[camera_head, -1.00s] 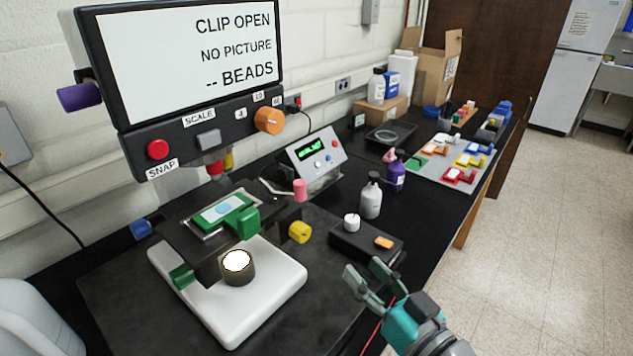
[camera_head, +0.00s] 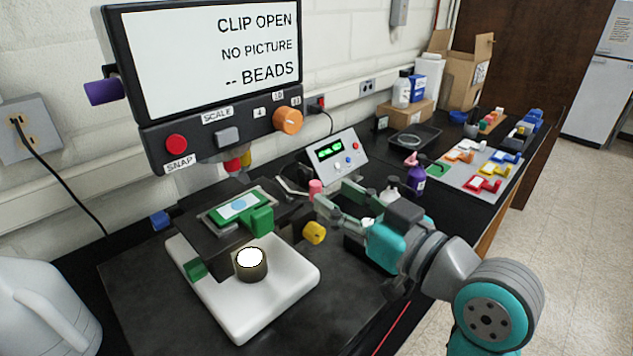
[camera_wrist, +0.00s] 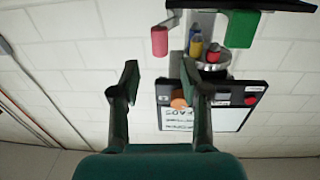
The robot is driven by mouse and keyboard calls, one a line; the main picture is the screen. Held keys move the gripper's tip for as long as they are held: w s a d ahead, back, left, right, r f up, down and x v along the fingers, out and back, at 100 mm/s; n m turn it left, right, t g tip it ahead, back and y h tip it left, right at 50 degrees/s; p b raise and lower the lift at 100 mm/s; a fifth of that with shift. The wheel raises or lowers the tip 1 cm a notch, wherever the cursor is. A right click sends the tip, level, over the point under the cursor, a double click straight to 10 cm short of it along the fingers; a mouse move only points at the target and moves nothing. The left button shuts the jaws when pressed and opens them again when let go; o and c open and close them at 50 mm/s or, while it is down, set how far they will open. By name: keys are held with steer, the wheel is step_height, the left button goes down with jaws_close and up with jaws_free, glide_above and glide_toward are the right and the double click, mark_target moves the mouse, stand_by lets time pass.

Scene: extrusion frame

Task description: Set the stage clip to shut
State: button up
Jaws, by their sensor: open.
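The stage clip shows as a thin metal lever (camera_head: 291,188) with a pink cylindrical handle (camera_head: 316,187), at the right of the dark microscope stage (camera_head: 190,226). The screen (camera_head: 215,45) reads "CLIP OPEN". A slide with a pale blue spot (camera_head: 238,206) lies on the stage in a green piece. My gripper (camera_head: 332,196) is open and empty, with its fingertips near the pink handle in the picture; contact cannot be told. In the wrist view the pink handle (camera_wrist: 160,41) appears beyond the open fingers (camera_wrist: 160,82), roughly between them.
A green block (camera_head: 262,220) and a yellow knob (camera_head: 314,232) sit close to the stage's right side. A control box with a green display (camera_head: 330,151) stands behind the pink handle.

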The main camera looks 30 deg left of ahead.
mark_target(320, 186)
steer(key=x, duration=0.6)
jaws_close()
